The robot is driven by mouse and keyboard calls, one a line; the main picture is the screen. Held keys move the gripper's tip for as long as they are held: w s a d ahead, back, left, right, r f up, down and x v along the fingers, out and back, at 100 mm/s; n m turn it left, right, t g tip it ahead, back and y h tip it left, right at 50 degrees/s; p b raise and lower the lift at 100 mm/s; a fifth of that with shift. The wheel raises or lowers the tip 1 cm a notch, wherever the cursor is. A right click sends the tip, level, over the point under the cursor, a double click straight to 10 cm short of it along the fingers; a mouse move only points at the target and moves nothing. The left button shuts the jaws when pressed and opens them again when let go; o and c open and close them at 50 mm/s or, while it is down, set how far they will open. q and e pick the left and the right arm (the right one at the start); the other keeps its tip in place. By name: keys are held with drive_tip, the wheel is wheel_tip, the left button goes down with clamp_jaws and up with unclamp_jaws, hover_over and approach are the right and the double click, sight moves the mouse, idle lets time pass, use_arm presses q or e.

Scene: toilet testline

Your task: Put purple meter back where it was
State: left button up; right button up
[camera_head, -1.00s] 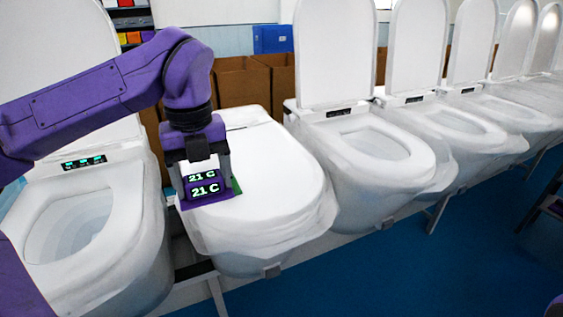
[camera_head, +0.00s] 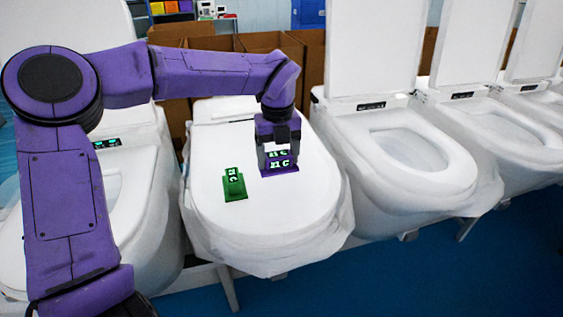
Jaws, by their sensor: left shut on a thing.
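The purple meter (camera_head: 280,165), with glowing green characters on its display, is at the closed white lid (camera_head: 215,120) of the middle toilet. My left gripper (camera_head: 278,158) comes down over it from above and is shut on it. I cannot tell whether the meter's base touches the lid or hangs just above it. A green meter (camera_head: 234,184) stands on the same lid, to the left of the purple one and apart from it. My right gripper is not in view.
Toilets with raised lids stand on both sides, including one at the right (camera_head: 395,150) with an open bowl. Brown cardboard boxes (camera_head: 270,45) stand behind. The lid's front part is clear. The blue floor (camera_head: 440,270) is free at the lower right.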

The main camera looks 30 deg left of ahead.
sight(280, 167)
use_arm(q)
drive_tip(key=shift+w+a+f, duration=0.25)
drive_tip(key=shift+w+f, duration=0.85)
drive_tip(key=shift+w, duration=0.05)
drive_tip(key=shift+s+d+f+p, duration=0.1)
drive_tip(key=shift+s+f+p, duration=0.1)
drive_tip(key=shift+s+f, duration=0.3)
drive_tip(key=shift+s+d+f+p, duration=0.1)
drive_tip(key=shift+s+f+p, duration=0.1)
drive_tip(key=shift+f, duration=0.5)
drive_tip(key=shift+w+a+f, duration=0.1)
drive_tip(key=shift+w+f, duration=0.1)
drive_tip(key=shift+w, duration=0.15)
drive_tip(key=o, duration=1.2)
drive_tip(key=shift+o, duration=0.2)
drive_tip(key=shift+s+r, duration=0.1)
drive_tip(key=shift+s, duration=0.05)
wheel_tip(280, 167, up, 12)
drive_tip(key=shift+b, duration=0.75)
